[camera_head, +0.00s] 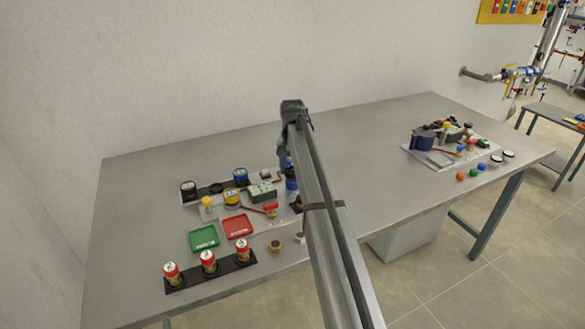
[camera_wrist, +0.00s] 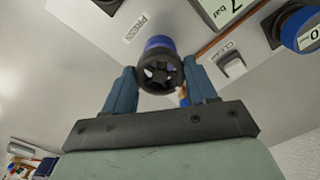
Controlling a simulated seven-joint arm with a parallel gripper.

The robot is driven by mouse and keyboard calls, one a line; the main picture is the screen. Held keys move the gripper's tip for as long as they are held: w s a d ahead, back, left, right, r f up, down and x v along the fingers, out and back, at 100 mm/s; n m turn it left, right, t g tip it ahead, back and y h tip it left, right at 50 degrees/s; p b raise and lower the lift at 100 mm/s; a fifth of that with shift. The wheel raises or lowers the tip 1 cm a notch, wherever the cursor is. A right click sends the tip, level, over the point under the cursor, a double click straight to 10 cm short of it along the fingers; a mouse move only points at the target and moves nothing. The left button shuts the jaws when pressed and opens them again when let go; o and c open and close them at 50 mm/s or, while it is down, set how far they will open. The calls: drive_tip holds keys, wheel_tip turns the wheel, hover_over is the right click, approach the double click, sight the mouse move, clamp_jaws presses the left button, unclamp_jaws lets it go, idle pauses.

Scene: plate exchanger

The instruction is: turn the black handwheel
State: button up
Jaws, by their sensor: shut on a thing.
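The black handwheel (camera_wrist: 160,74) is in the upper middle of the wrist view, a spoked round wheel with a blue body (camera_wrist: 158,43) behind it. My gripper (camera_wrist: 159,84) has one blue-grey finger on each side of the wheel and is shut on it. In the head view my arm runs up the middle and covers much of the plate exchanger board, so the handwheel and fingertips are hidden or too small to tell there. A blue part (camera_head: 292,184) shows just left of my arm.
In the wrist view a PRESS label (camera_wrist: 135,28), a CLEAN label (camera_wrist: 227,52) and a gauge display (camera_wrist: 222,10) lie near the wheel. In the head view a green tray (camera_head: 204,238), a red tray (camera_head: 237,226) and red-topped jars (camera_head: 208,262) stand left of my arm. A second board (camera_head: 440,157) is at right.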

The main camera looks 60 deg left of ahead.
sight(292, 169)
drive_tip(key=m, duration=0.5)
drive_tip(key=shift+m, duration=0.3)
drive_tip(key=m, duration=0.5)
drive_tip(key=shift+m, duration=0.3)
drive_tip(key=o, duration=1.1)
drive_tip(key=shift+c, duration=0.2)
drive_tip(key=shift+r, duration=0.1)
wheel_tip(292, 169, up, 14)
drive_tip(key=shift+f, duration=0.2)
